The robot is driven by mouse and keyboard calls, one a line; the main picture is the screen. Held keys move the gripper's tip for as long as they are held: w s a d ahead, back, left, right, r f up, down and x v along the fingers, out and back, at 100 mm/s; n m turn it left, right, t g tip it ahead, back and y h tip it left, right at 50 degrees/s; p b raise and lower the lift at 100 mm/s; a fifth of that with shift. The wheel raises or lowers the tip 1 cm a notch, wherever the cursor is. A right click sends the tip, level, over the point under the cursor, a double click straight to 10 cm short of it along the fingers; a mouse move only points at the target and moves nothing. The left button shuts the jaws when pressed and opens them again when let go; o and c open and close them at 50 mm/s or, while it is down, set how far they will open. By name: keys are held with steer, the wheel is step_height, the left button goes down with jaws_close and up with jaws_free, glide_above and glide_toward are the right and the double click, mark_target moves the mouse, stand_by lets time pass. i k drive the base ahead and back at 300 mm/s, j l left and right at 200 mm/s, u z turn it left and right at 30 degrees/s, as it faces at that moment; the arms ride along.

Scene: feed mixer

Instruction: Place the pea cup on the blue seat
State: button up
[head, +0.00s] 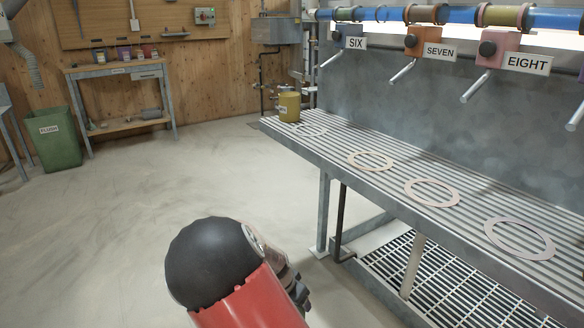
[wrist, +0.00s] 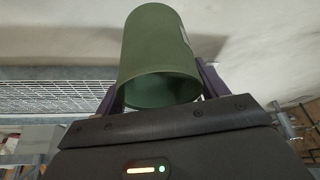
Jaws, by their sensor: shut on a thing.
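A plain green cup (wrist: 158,50), which I take to be the pea cup, is held between the two dark fingers of my gripper (wrist: 160,82) in the wrist view. Its open rim faces the wrist camera, and no lettering on it can be read from here. The head view does not show the cup; my red and black arm fills the bottom middle there. Flat rings lie on the ribbed bench in the head view: a pale one (head: 310,131), a yellowish one (head: 369,161), a pinkish one (head: 431,193) and a lilac one (head: 519,239). None reads clearly as blue.
A yellow cup (head: 289,107) stands at the far end of the ribbed bench (head: 330,150). Taps marked SIX, SEVEN and EIGHT (head: 526,62) overhang it. A floor grate (head: 440,280) lies below. A green bin (head: 53,140) and workbench (head: 115,72) stand far left. Open floor lies between.

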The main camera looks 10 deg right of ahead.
mark_target(308, 130)
steer(key=i+j+z, duration=0.15)
steer(key=j, duration=0.15)
steer(key=i+j+z, duration=0.15)
steer(key=j, duration=0.2)
steer(key=i+j+z, duration=0.2)
steer(key=j, duration=0.15)
steer(key=j+z, duration=0.15)
steer(key=j, duration=0.15)
